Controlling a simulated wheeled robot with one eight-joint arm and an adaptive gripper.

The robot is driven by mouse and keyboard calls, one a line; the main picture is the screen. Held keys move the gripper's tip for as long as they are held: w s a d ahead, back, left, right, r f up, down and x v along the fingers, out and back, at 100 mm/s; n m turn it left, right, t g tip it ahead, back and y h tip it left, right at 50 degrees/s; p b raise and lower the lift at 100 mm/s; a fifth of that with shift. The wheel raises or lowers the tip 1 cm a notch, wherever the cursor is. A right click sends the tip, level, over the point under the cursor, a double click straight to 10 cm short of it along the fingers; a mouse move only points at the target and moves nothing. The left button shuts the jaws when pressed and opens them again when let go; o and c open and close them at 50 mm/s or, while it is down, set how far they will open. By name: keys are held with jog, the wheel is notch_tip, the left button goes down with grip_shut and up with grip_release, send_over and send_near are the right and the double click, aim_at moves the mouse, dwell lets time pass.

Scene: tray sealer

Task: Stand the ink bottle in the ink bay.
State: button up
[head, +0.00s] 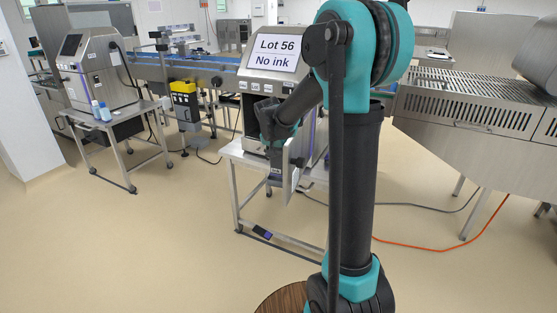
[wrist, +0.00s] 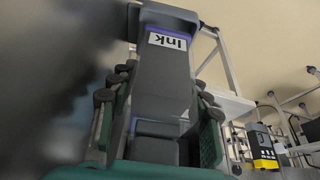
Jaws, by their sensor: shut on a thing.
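The ink bottle (wrist: 165,85) is dark grey with a purple band, a dark end and a white "Ink" label that reads upside down in the wrist view. My gripper (wrist: 160,100) is shut on it, with fingers along both sides. In the head view my gripper (head: 272,140) is in front of the middle printer (head: 258,82), whose sign reads "Lot 56 No ink" (head: 277,53). A grey part with a small label (head: 275,173) shows just below the gripper; I cannot tell whether it is the bottle. The ink bay is not clearly visible; my arm and gripper cover much of the printer's front.
The printer stands on a steel table (head: 238,155). A small dark and purple object (head: 262,232) is low by its legs. A second printer (head: 92,72) with small bottles (head: 101,111) is at left. An orange cable (head: 430,247) crosses the floor at right.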

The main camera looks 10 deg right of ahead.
jog(key=shift+f, duration=0.5)
dwell(0.4)
jog(key=shift+f, duration=0.35)
jog(key=shift+f, duration=0.75)
dwell(0.3)
jog(key=o, duration=1.6)
jog(key=shift+c, duration=0.2)
jog(key=shift+c, duration=0.5)
jog(key=shift+r, duration=4.05)
